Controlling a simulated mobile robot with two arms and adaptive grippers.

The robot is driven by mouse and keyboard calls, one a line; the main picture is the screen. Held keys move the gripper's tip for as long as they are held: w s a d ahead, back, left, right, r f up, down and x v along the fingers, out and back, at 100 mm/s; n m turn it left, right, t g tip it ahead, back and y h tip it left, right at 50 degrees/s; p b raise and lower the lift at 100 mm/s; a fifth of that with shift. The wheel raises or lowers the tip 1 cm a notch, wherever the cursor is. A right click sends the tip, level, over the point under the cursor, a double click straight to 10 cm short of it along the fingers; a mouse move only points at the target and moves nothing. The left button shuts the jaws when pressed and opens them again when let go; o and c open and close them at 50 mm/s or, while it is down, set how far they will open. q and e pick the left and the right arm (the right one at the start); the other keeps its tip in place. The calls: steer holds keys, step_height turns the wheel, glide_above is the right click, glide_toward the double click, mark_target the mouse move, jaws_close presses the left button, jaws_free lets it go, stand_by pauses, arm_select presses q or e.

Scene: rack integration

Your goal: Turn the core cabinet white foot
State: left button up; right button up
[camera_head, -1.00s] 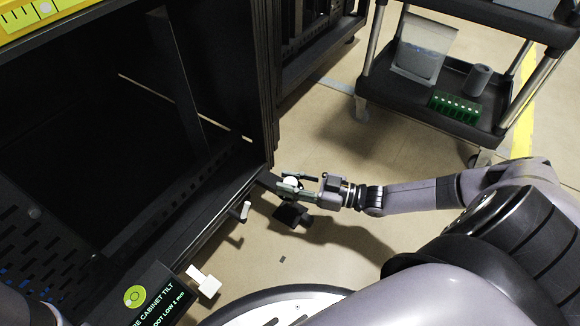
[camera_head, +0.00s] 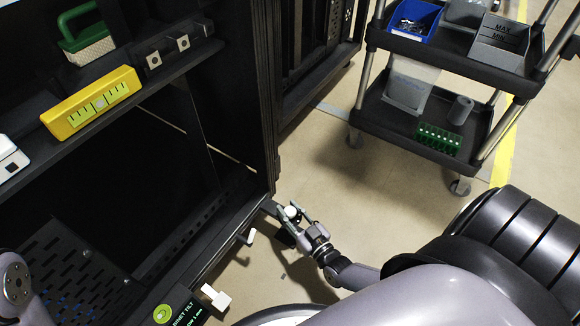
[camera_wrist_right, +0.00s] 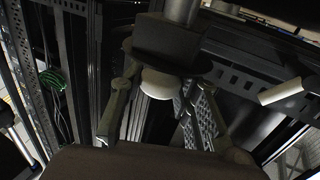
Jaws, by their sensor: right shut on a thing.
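The core cabinet (camera_head: 228,200) is the tall black open rack at the left. A white round foot (camera_head: 292,212) is at its front right lower corner, beside the post. My right gripper (camera_head: 293,219) is shut on this foot, its wrist coming from the lower right. In the right wrist view the white foot (camera_wrist_right: 160,83) lies between my two fingers (camera_wrist_right: 162,95), under a dark round plate. The gripper partly hides the foot in the head view. My left gripper is out of view.
A white-ended lever (camera_head: 250,237) sticks out left of the foot. A tilt display (camera_head: 186,306) and a white block (camera_head: 215,297) are at the cabinet's front. A yellow level (camera_head: 92,103) lies on a shelf. A cart (camera_head: 440,152) stands right; floor between is clear.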

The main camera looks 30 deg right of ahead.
mark_target(289, 211)
steer(key=shift+m+h+p, duration=0.35)
steer(key=shift+m+h, duration=0.25)
steer(key=shift+h, duration=0.4)
steer(key=o, duration=1.2)
steer(key=shift+r, duration=0.1)
step_height(289, 211, up, 10)
steer(key=shift+f, duration=0.15)
steer(key=shift+w+a, duration=0.1)
